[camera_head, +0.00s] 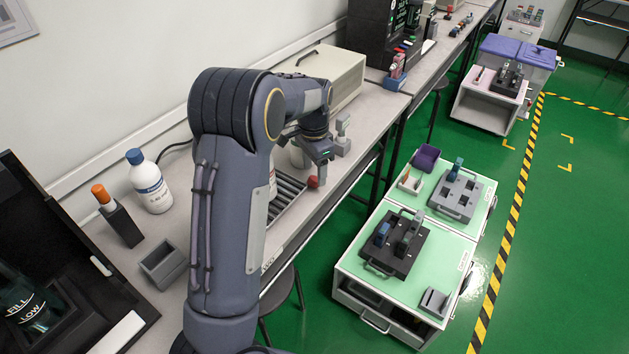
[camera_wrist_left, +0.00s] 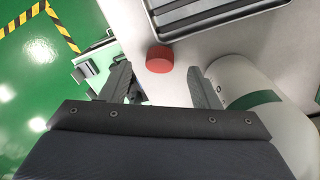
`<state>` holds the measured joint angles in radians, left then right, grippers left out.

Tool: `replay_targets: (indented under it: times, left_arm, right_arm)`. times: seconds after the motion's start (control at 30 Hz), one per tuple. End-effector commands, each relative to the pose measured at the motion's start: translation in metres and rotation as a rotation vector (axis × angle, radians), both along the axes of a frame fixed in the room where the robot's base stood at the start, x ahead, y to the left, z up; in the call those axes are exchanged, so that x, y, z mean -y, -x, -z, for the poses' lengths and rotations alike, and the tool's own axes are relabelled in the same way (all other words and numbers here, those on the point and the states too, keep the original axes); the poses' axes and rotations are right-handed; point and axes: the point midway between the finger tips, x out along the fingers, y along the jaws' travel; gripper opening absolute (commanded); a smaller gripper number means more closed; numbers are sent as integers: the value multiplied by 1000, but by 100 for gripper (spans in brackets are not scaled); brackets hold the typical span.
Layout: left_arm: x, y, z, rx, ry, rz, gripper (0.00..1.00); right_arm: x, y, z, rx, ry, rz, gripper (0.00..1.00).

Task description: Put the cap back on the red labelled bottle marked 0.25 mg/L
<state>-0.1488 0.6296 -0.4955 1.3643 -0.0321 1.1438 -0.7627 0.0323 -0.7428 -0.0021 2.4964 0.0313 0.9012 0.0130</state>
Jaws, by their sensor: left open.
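A red cap (camera_head: 313,182) lies on the bench near its front edge, beside a ribbed tray. In the left wrist view the cap (camera_wrist_left: 160,59) appears just beyond and between the fingertips, not gripped. My left gripper (camera_wrist_left: 158,82) is open, its fingers spread either side of the cap's line. In the head view the gripper (camera_head: 318,166) is partly hidden by its own wrist, close above the cap. A bottle with a reddish label (camera_head: 272,180) is mostly hidden behind my arm; its marking cannot be read. My right gripper is out of view.
A white bottle with a green band (camera_wrist_left: 255,95) stands close to the right finger. The ribbed tray (camera_wrist_left: 200,22) lies beyond the cap. A blue-capped bottle (camera_head: 150,182) and a grey block (camera_head: 162,263) stand left on the bench. A trolley (camera_head: 340,275) stands on the floor.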

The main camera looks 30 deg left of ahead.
Motion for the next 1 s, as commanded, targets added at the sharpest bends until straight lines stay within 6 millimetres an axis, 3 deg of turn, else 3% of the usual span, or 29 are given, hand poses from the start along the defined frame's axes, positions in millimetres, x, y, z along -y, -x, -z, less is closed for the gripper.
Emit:
replay_targets:
  times: [0.03, 0.2, 0.57, 0.9, 1.0]
  left_arm:
    - [0, 1, 10, -4, 0, 0, 56]
    - [1, 1, 23, 0, 0, -1, 56]
    - [1, 1, 24, 0, 0, -1, 55]
    - [1, 1, 23, 0, 0, 0, 10]
    - [1, 1, 23, 0, 0, 0, 8]
  right_arm:
    - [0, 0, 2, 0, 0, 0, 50]
    - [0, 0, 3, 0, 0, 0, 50]
    - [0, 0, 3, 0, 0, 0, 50]
    - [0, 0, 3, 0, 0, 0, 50]
    - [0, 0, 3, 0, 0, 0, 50]
